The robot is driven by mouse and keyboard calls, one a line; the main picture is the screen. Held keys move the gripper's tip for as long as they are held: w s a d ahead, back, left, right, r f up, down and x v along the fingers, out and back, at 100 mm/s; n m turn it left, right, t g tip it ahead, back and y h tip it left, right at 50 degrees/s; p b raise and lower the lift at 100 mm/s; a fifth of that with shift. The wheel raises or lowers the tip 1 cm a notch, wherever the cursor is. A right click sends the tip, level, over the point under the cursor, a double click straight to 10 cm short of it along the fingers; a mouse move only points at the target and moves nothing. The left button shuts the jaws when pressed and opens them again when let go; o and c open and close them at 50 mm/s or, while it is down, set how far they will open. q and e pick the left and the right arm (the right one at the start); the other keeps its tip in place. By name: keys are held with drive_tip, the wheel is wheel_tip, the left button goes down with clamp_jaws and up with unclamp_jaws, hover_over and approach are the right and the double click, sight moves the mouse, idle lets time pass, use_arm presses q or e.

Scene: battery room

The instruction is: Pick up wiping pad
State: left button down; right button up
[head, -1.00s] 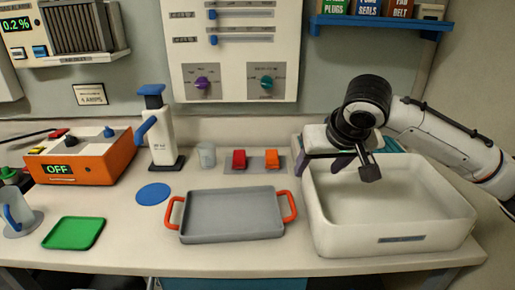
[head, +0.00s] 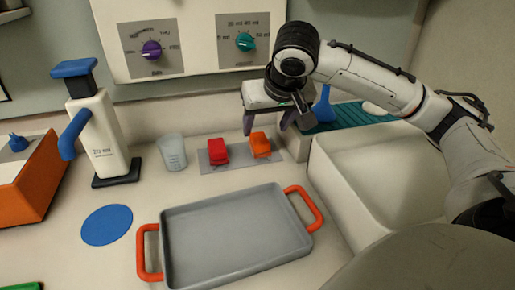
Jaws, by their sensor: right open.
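Nothing in view is clearly marked as the wiping pad. A flat blue disc (head: 107,225) lies on the counter at the left, and a red block (head: 217,152) and an orange block (head: 261,144) sit on a small grey plate (head: 213,168) by the wall. I cannot tell whether any of these is the pad. My right gripper (head: 266,126) is open, its dark fingers pointing down, just above or behind the orange block. Nothing shows between its fingers. My left gripper is not in view.
A grey tray (head: 235,235) with orange handles fills the front middle. A white basin (head: 375,170) stands right, with a teal ribbed mat (head: 350,117) and a blue tool (head: 323,106) behind it. A clear cup (head: 173,152) and white pump bottle (head: 100,135) stand left.

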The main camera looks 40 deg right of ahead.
sight(260, 138)
drive_tip(key=b+x, duration=0.1)
drive_tip(key=x, duration=0.8)
drive_tip(key=shift+w, duration=0.2)
drive_tip(key=shift+r, duration=0.1)
drive_tip(key=c, duration=1.2)
